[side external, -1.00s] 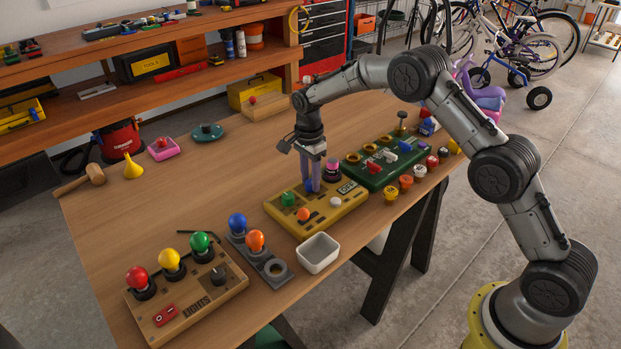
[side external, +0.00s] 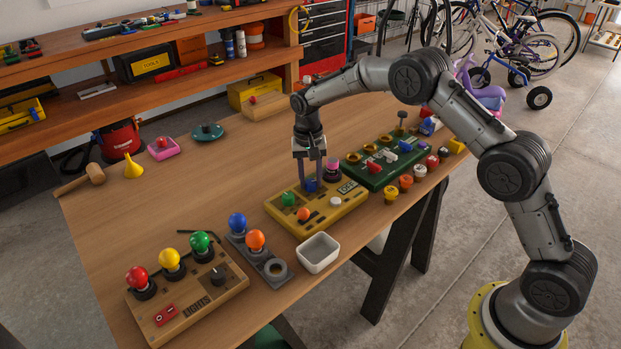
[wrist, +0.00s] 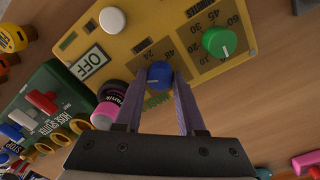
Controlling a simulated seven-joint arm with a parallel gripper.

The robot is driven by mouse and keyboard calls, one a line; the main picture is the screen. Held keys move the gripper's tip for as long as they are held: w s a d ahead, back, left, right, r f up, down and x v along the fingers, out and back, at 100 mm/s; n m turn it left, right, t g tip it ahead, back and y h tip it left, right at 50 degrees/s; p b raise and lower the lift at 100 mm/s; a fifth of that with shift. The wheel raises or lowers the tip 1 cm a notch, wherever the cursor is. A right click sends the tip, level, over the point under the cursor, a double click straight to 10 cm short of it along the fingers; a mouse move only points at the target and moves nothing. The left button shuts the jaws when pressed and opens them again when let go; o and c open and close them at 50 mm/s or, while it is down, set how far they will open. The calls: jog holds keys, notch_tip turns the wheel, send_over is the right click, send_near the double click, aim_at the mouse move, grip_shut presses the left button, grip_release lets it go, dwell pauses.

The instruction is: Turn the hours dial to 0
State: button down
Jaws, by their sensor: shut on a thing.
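The yellow timer box (side external: 330,219) sits on the workbench; it also shows in the wrist view (wrist: 142,35). Its blue dial (wrist: 159,75) has a scale beside it, with 48 and 24 partly readable, and its pale pointer mark points to the left in the wrist view. My gripper (wrist: 160,77) points down over the box, with one purple finger on each side of the blue dial, shut on it. In the side view the blue dial (side external: 311,186) shows between the fingertips. The green dial (wrist: 219,41), with 60 and 45 near it, stands beside it. The display (wrist: 90,62) reads OFF.
A white knob (wrist: 113,20) and an orange knob (side external: 304,214) are on the same box. A pink-topped can (wrist: 106,105) stands close beside my gripper. A green box (side external: 383,163) stands behind right, and a white bin (side external: 318,252) in front.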

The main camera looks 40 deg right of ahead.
aim_at(312, 183)
jog(key=n, duration=0.5)
jog(key=shift+n, duration=0.3)
jog(key=n, duration=1.2)
jog(key=shift+n+t, duration=0.3)
jog(key=n, duration=0.5)
jog(key=shift+r+n, duration=0.1)
jog(key=shift+n, duration=0.2)
jog(key=c, duration=0.5)
grip_release()
notch_tip(312, 183, up, 14)
jog(key=shift+s, duration=0.3)
